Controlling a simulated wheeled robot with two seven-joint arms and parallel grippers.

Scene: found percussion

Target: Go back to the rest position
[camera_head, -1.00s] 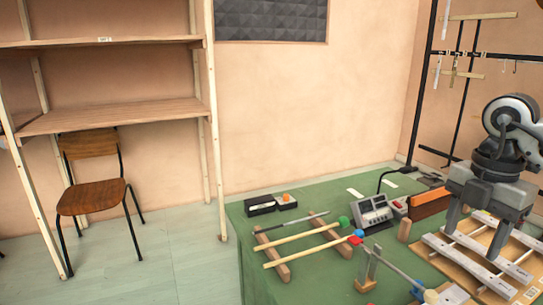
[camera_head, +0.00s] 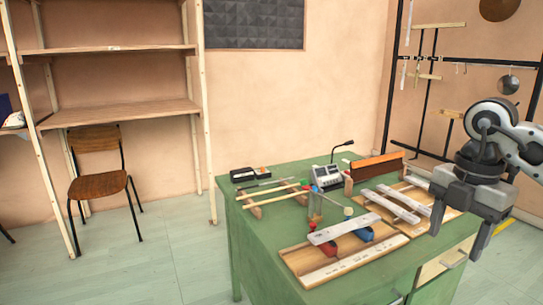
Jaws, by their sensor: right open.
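My right gripper (camera_head: 460,222) hangs at the right of the head view with its two fingers apart and nothing between them. It is in front of the right part of the green table (camera_head: 270,235), beside the metal bars (camera_head: 392,206) on their wooden board. My left gripper is not in view.
On the table are mallets (camera_head: 278,199) on a wooden rack, a grey device (camera_head: 326,176) with a bent microphone, a black box (camera_head: 242,174), and a front wooden board (camera_head: 345,268) with a metal bar. A chair (camera_head: 98,187) stands under the shelf (camera_head: 120,113). A black rack (camera_head: 425,100) stands behind.

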